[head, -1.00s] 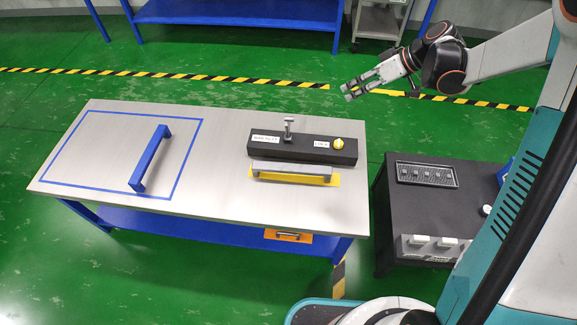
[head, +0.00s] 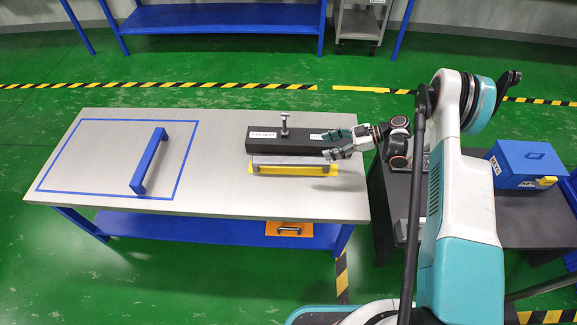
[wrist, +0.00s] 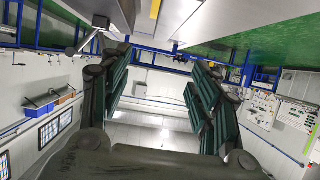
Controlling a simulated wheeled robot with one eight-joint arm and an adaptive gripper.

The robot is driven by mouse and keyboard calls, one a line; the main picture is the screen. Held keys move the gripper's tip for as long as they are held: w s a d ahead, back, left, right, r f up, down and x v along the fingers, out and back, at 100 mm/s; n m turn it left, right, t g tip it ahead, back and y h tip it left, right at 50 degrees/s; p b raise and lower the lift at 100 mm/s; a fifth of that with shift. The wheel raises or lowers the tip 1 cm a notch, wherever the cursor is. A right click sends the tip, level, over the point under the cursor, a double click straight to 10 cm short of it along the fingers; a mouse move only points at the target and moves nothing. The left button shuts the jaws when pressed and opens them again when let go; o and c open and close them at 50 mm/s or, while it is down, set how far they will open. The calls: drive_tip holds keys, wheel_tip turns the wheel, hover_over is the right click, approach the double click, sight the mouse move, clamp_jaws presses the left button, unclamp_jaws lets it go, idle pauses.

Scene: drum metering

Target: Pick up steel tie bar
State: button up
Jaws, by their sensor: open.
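The steel tie bar (head: 285,160), a silver-grey handle-shaped bar, lies on a yellow patch near the right end of the workbench, along the front of a black block. My gripper (head: 328,144) is open and empty at the bar's right end, appearing above the right part of the block. I cannot tell its exact height or whether it touches anything. In the wrist view, my gripper's two dark ribbed fingers (wrist: 160,72) are spread apart with nothing between them. Part of the bar, block and yellow patch seem to show at the top edge there.
A blue box (head: 525,162) sits on the dark cabinet at right.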

drive_tip(key=shift+s+a+f, duration=0.15)
drive_tip(key=shift+s+f, duration=0.05)
drive_tip(key=shift+f, duration=0.15)
drive_tip(key=b, duration=0.3)
approach(290, 159)
drive_tip(key=a, duration=0.2)
drive_tip(key=shift+a, duration=0.35)
drive_tip(key=a+f+b, duration=0.1)
drive_tip(key=a, duration=0.1)
drive_tip(key=a+f+b, duration=0.1)
drive_tip(key=f, duration=0.1)
drive_tip(key=shift+s+a, duration=0.1)
drive_tip(key=shift+a, duration=0.25)
drive_tip(key=shift+a+f, duration=0.1)
drive_tip(key=shift+a, duration=0.15)
clamp_jaws()
